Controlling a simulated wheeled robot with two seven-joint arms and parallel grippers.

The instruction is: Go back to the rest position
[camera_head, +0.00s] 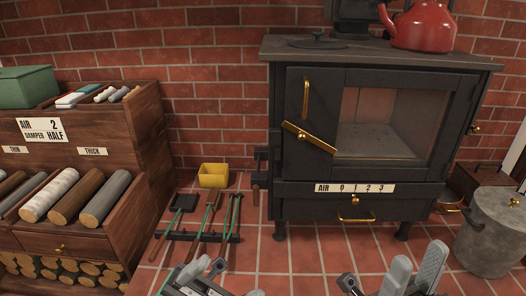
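My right gripper (416,262) is at the bottom edge, right of the middle, in front of the stove. Its two grey fingers stand apart with nothing seen between them. My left gripper (207,268) is low at the bottom edge, left of the middle, and partly cut off by the frame; its finger gap is not clear and I see no object in it. The black stove (308,209) has its glass door shut, with a brass handle (307,98) upright and a brass bar (309,136) tilted across the frame.
A wooden log rack (157,130) stands at the left. Fire tools (202,225) and a yellow box (213,175) are on the tiled floor. A red kettle (424,27) sits on the stove. A metal bucket (490,238) stands at the right. Tiles before the stove look clear.

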